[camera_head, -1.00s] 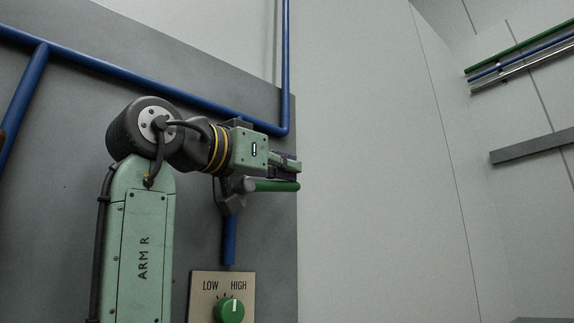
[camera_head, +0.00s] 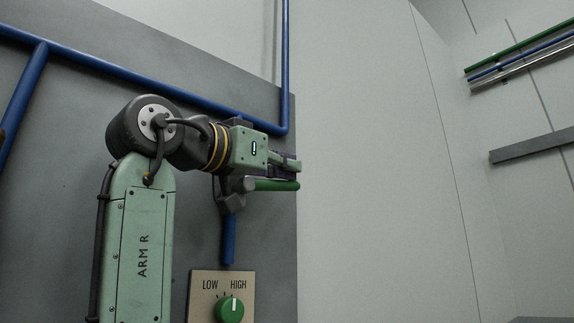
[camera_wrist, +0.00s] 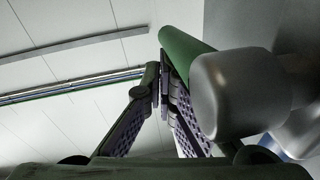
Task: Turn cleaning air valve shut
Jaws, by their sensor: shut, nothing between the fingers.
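The valve has a green handle (camera_head: 274,185) that points right, about level, in the head view. Its grey metal body (camera_head: 232,202) sits on a vertical blue pipe (camera_head: 229,245). My gripper (camera_head: 292,164) is just above the handle, reaching right alongside it, shut and empty. In the wrist view the shut fingertips (camera_wrist: 160,84) are right beside the green handle (camera_wrist: 180,46). The rounded grey hub (camera_wrist: 238,92) is close on the right of the fingers. I cannot tell whether the fingers touch the handle.
A LOW/HIGH plate with a green knob (camera_head: 230,309) is below the valve. A blue pipe (camera_head: 130,78) runs along the grey panel (camera_head: 70,200) above my arm. The space right of the panel's edge is clear up to the pale wall (camera_head: 370,180).

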